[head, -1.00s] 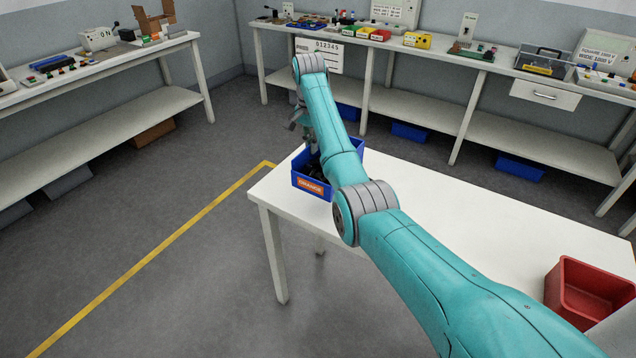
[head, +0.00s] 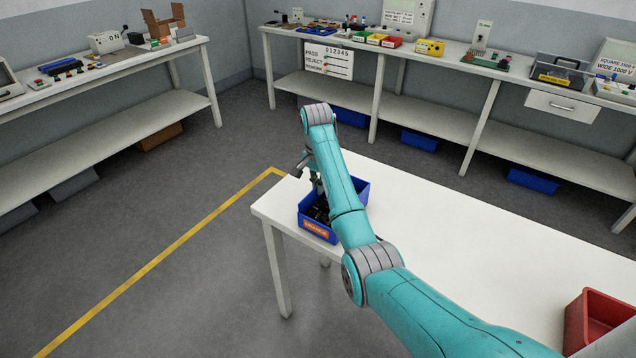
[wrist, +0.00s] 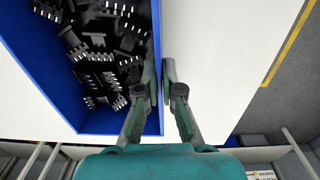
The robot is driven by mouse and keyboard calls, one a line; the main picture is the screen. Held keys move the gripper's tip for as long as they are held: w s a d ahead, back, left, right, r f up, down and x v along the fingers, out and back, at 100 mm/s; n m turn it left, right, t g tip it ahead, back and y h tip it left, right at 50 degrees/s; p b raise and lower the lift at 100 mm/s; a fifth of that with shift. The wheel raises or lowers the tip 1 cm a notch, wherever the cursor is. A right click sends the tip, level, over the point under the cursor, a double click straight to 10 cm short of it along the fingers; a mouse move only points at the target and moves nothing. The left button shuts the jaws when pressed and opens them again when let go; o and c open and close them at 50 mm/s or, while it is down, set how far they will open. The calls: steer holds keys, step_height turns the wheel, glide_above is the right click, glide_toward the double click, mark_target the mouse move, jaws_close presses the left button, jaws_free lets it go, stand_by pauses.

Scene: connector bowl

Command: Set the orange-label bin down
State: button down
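The blue bin with the orange label (head: 316,229) is at the near left corner of the white table (head: 440,215). It is upright and holds several black connectors (wrist: 100,45). In the wrist view, my gripper (wrist: 160,68) straddles one wall of the bin (wrist: 35,70), one finger inside and one outside. The fingers are closed against that wall. The bin's base is at or very near the tabletop; its underside is hidden, so I cannot tell whether it touches.
A red bin (head: 598,320) stands at the table's right end. The tabletop between the two bins is clear, with my arm above it. The table's left edge is close to the blue bin. Benches with parts line the walls.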

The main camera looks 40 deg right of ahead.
stand_by(0.3)
steer(key=c, duration=1.3)
jaws_free()
steer(key=shift+f, duration=0.1)
